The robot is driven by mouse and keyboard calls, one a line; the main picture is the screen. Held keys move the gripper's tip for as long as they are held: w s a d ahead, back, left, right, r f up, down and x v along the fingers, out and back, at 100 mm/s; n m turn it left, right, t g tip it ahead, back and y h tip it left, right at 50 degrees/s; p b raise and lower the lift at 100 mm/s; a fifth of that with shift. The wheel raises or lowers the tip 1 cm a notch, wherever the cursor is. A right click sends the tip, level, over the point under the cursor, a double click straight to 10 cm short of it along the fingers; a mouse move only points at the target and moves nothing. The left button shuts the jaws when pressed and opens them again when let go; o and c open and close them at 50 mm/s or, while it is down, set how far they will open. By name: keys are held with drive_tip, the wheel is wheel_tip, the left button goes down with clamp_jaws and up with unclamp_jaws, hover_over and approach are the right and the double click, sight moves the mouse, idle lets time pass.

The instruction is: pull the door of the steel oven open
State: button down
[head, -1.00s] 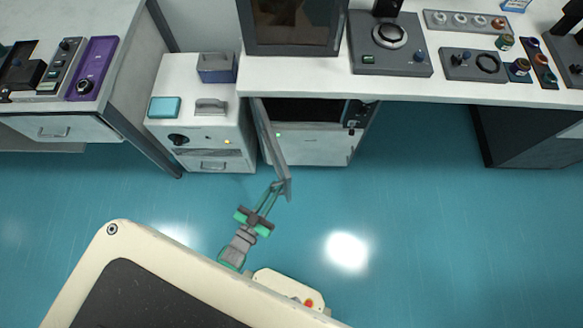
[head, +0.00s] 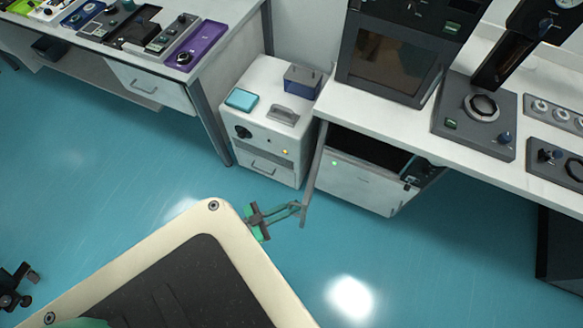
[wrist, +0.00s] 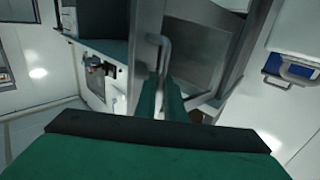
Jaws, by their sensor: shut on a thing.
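The steel oven (head: 362,184) stands under the bench at right of centre in the head view. Its door (head: 314,172) is hinged at the left and swung well out, seen almost edge-on. The dark opening (head: 370,147) shows beside it. My gripper (head: 300,208) is at the door's outer end, shut on the door handle. In the wrist view the handle (wrist: 164,55) is an upright grey bar between the green fingers of my gripper (wrist: 162,92). The fingertips are partly hidden behind the handle.
A white cabinet (head: 268,167) with a drawer stands left of the oven, close to the open door. A bench (head: 215,48) with devices is at upper left. The bench top (head: 415,127) overhangs the oven. Blue floor (head: 400,275) is clear in front.

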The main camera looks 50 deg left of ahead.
drive_tip(key=shift+w+a, duration=0.15)
drive_tip(key=c, duration=2.1)
unclamp_jaws()
drive_tip(key=v, duration=1.1)
drive_tip(key=d+r+y, duration=0.2)
drive_tip(key=d+r, duration=0.1)
drive_tip(key=d, duration=0.9)
drive_tip(key=w+d+r+n, duration=0.1)
drive_tip(key=d+r, duration=0.4)
drive_tip(key=d, duration=0.1)
drive_tip(key=w+d+r+g+y, duration=0.1)
drive_tip(key=d+r, duration=0.4)
drive_tip(key=r, duration=0.1)
drive_tip(key=w+d+r+n+g+y, duration=0.1)
drive_tip(key=d+r, duration=0.4)
drive_tip(key=d, duration=0.1)
drive_tip(key=shift+d+r+n, duration=0.3)
drive_tip(key=shift+d, duration=0.05)
